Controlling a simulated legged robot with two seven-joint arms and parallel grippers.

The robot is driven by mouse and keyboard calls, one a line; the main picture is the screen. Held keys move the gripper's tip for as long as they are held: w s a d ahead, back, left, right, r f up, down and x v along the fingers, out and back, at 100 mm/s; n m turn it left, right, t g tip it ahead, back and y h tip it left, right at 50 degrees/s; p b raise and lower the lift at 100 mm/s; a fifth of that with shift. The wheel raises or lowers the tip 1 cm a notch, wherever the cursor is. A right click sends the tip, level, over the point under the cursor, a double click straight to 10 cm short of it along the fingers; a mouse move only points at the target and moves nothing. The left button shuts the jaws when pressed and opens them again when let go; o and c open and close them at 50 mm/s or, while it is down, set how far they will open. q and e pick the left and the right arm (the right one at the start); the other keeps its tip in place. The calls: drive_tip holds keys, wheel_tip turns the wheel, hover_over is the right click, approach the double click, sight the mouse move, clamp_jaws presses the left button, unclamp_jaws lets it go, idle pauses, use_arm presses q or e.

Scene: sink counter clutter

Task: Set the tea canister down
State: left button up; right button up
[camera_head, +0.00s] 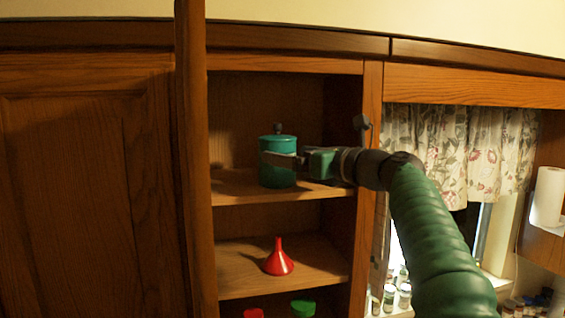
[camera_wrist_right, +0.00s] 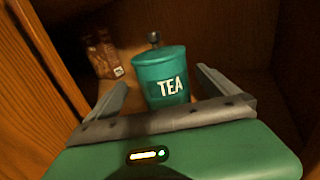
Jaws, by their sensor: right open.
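The teal tea canister (camera_head: 277,176) stands upright on the upper shelf (camera_head: 232,190) of the open cabinet. Its lid has a dark knob. In the right wrist view the canister (camera_wrist_right: 161,72) shows its white TEA label facing me. My right gripper (camera_head: 285,160) reaches in from the right at the canister's height. In the wrist view its two fingers (camera_wrist_right: 165,88) are spread, one on each side of the canister, with visible gaps between fingers and canister. My left gripper is not in view.
A red funnel (camera_head: 278,260) stands on the shelf below. A brown patterned packet (camera_wrist_right: 102,55) sits behind and left of the canister in the wrist view. The cabinet's right side wall (camera_head: 368,200) is close to my right wrist. A closed door (camera_head: 85,180) is at left.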

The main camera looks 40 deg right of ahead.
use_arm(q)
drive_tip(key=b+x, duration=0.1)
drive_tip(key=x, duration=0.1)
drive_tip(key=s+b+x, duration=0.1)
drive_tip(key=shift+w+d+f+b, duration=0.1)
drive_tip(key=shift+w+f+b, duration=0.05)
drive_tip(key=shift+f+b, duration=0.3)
use_arm(e)
drive_tip(key=s, duration=0.8)
drive_tip(key=shift+d, duration=0.2)
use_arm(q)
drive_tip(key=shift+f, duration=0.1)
use_arm(e)
drive_tip(key=shift+f, duration=0.15)
